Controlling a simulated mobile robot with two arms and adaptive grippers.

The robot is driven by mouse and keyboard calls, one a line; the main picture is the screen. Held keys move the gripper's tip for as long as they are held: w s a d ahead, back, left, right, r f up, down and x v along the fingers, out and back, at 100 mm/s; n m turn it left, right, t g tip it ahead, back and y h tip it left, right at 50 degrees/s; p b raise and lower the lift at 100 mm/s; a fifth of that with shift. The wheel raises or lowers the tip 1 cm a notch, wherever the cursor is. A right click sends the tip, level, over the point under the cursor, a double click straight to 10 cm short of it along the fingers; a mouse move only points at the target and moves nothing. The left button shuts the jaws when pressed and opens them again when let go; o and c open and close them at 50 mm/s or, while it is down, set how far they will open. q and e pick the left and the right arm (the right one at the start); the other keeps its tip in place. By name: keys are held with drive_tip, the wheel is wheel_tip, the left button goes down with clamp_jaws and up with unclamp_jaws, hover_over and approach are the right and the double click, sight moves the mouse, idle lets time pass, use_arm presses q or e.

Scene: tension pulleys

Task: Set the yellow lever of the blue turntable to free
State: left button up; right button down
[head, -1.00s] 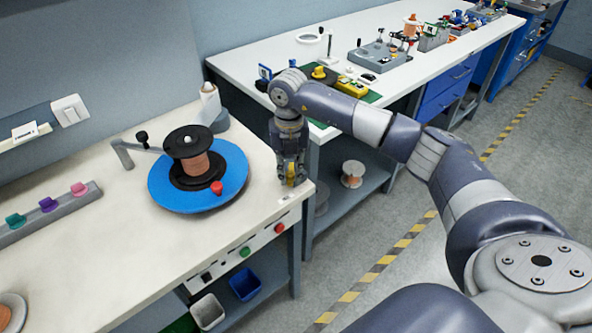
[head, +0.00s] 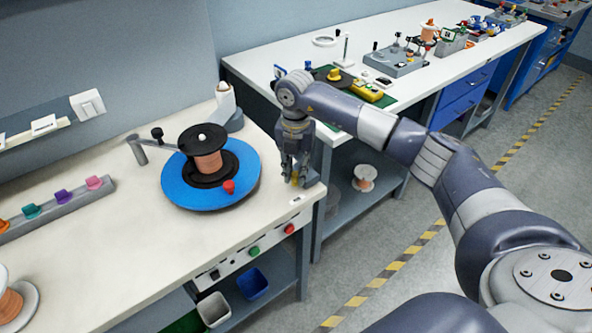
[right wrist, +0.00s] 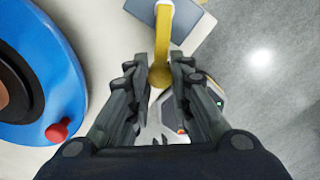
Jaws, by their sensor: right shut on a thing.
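The blue turntable (head: 182,195) carries a dark spool of copper wire (head: 208,160) and has a red knob (head: 228,187) at its front right edge. The yellow lever (right wrist: 162,40) is beside the turntable, near the right corner of the bench, and its rounded end lies between my right fingers. In the head view, only a bit of the lever shows, under the gripper. My right gripper (head: 296,180) points down there, shut on the lever; it also shows in the right wrist view (right wrist: 160,82). My left gripper is not in view.
A rack of coloured clips (head: 60,210) lies at the left. The bench front (head: 235,262) has green and red buttons. The bench between rack and turntable is clear.

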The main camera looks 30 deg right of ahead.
drive_tip(key=c, duration=1.4)
unclamp_jaws()
drive_tip(key=shift+a, duration=0.1)
wheel_tip(320, 180, up, 12)
